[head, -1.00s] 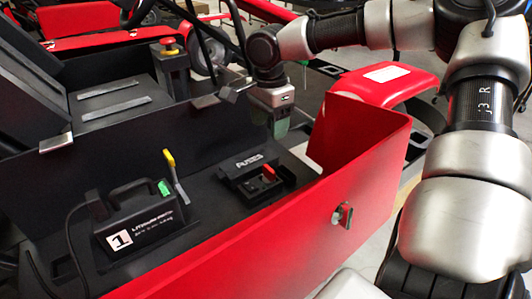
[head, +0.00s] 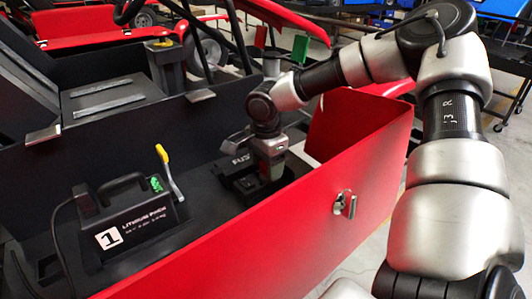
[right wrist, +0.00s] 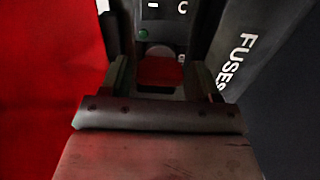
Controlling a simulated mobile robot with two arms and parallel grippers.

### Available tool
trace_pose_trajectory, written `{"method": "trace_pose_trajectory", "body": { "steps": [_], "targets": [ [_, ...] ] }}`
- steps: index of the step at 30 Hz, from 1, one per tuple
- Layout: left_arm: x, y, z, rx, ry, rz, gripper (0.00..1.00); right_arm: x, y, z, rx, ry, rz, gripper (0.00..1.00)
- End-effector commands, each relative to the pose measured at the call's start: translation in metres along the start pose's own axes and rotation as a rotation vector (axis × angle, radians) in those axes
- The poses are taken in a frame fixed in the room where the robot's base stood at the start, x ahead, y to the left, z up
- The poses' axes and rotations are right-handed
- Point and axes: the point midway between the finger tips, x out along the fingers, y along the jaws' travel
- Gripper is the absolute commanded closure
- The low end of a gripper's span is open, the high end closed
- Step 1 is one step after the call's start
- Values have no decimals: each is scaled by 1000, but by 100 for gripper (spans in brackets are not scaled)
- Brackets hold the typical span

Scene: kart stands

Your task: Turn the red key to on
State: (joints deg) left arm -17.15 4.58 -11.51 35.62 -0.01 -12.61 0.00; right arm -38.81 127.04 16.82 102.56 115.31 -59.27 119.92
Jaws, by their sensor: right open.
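The red key (right wrist: 166,72) shows in the right wrist view, close between the two fingers of my right gripper (right wrist: 163,82). The fingers are open, one on each side of it; I cannot tell whether either touches it. In the head view my right gripper (head: 270,174) points down over the black fuse box (head: 236,162), and the arm and gripper hide the key there. A green round spot and white marks show on the panel beyond the key in the wrist view. My left gripper is not in view.
A red side panel (head: 285,235) with a silver latch (head: 345,203) stands close in front of the fuse box. A black wall (head: 120,140) runs behind.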

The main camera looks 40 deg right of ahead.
Motion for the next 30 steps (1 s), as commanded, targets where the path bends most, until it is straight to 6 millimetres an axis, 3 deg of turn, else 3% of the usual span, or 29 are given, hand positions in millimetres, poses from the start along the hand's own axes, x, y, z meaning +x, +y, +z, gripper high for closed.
{"method": "trace_pose_trajectory", "body": {
  "steps": [10,17,20,30],
  "targets": [
    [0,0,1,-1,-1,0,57,3,0,0,0,0,-1,40],
    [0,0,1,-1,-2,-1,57,3,0,0,0,0,-1,74],
    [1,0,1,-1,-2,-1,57,3,0,0,24,0,-1,74],
    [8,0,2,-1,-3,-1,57,4,0,0,474,0,-1,74]
  ]
}}
